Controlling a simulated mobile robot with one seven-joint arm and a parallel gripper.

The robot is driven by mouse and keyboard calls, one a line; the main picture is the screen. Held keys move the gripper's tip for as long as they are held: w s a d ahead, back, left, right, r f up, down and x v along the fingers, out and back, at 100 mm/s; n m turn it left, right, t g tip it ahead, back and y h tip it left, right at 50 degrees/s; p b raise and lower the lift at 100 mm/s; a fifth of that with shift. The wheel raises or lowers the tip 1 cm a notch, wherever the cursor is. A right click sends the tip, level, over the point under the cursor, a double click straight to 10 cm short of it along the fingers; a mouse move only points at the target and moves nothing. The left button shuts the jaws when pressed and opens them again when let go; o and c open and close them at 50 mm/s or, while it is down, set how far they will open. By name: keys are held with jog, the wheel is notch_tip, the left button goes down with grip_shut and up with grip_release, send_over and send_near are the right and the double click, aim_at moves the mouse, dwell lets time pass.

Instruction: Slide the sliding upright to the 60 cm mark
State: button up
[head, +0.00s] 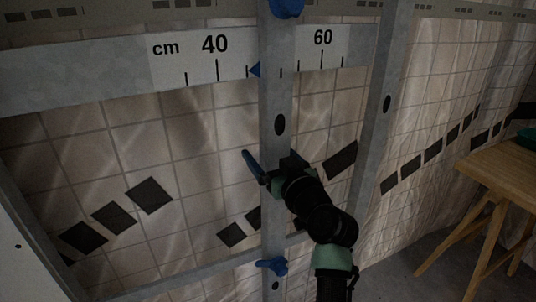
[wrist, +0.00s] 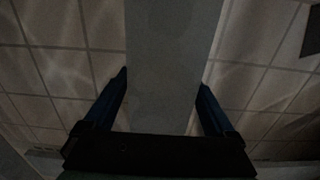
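The sliding upright (head: 275,100) is a grey metal bar standing in front of the cm scale (head: 175,62) in the head view. Its blue pointer (head: 255,70) aims left and sits between the 40 and 60 marks, nearer 40. The 60 mark (head: 322,40) is to the right of the upright. My gripper (head: 268,165) is at the upright below the scale, one blue finger on each side. In the wrist view the upright (wrist: 165,50) runs between the open fingers (wrist: 163,80). The left finger stands apart from it in the head view; contact on the right is unclear.
A blue knob (head: 286,7) is at the upright's top and a blue clamp (head: 272,266) is low on it, near the lower rail. A fixed grey post (head: 382,110) stands to the right. A wooden table (head: 500,165) is at far right.

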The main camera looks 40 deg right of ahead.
grip_shut()
dwell(0.4)
